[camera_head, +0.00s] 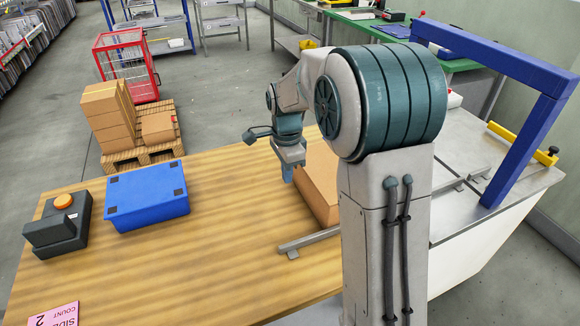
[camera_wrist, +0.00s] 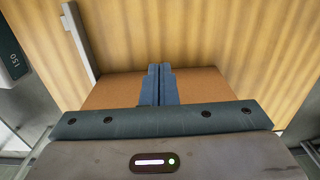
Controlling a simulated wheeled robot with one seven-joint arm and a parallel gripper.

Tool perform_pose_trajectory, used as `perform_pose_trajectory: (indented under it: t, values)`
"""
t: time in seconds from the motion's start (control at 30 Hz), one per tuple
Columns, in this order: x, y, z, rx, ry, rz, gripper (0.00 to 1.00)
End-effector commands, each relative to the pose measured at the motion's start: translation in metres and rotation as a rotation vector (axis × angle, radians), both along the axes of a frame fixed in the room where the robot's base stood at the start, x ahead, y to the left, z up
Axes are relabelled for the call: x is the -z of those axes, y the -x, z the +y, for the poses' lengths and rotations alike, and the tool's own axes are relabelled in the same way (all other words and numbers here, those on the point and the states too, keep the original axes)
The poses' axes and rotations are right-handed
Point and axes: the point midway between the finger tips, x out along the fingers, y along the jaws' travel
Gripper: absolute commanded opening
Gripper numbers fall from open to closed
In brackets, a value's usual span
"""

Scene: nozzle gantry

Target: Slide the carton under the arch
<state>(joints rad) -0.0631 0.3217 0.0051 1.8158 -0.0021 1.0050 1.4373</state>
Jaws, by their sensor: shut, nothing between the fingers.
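The brown carton (camera_head: 318,178) stands on the wooden table, partly hidden behind my arm in the head view. In the wrist view its top (camera_wrist: 205,84) spreads to both sides of my fingers. My gripper (camera_head: 287,173) points down at the carton's left side, its fingers shut and empty. The closed fingertips also show in the wrist view (camera_wrist: 160,70). I cannot tell whether they touch the carton. The blue arch (camera_head: 532,128) stands to the right over the grey metal top, apart from the carton; my arm hides part of it.
A metal rail (camera_head: 308,241) lies near the carton's front; another rail piece (camera_head: 462,181) is on the metal top (camera_head: 455,215). A blue box (camera_head: 147,204) and a dark device with an orange button (camera_head: 60,225) stand on the left. The table's front middle is clear.

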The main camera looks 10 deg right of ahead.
Motion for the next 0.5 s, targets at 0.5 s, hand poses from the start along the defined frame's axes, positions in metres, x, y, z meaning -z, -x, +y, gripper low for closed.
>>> perform_pose_trajectory:
  t: [0.5]
  values:
    - [0.058,-0.006,-0.032,0.002,0.0,-0.001,0.0]
